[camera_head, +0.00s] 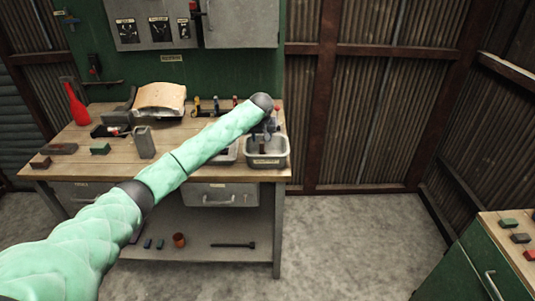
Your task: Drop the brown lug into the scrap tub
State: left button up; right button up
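My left arm reaches across the workbench, and my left gripper (268,128) hangs over a grey metal tub (267,163) at the bench's right end. The tub has a light label on its front, too small to read. The fingers are small and partly hidden by the wrist, so I cannot tell whether they are open or shut. A small dark piece (263,147) shows at the tub's mouth just below the gripper; I cannot tell whether it is the brown lug, or held or loose. A brown block (40,162) lies at the bench's left front. My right gripper is out of view.
A second grey bin (226,155) stands left of the tub, partly behind my arm. A red bottle (76,106), a green block (100,149) and a grey can-like container (145,143) stand on the bench. A green cabinet (480,262) with small blocks is at the right.

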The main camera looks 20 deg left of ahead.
pick_arm(q)
jog(key=shift+r, duration=0.15)
jog(key=b+v, duration=0.3)
jog(key=v, duration=0.4)
jog(key=shift+s+r, duration=0.2)
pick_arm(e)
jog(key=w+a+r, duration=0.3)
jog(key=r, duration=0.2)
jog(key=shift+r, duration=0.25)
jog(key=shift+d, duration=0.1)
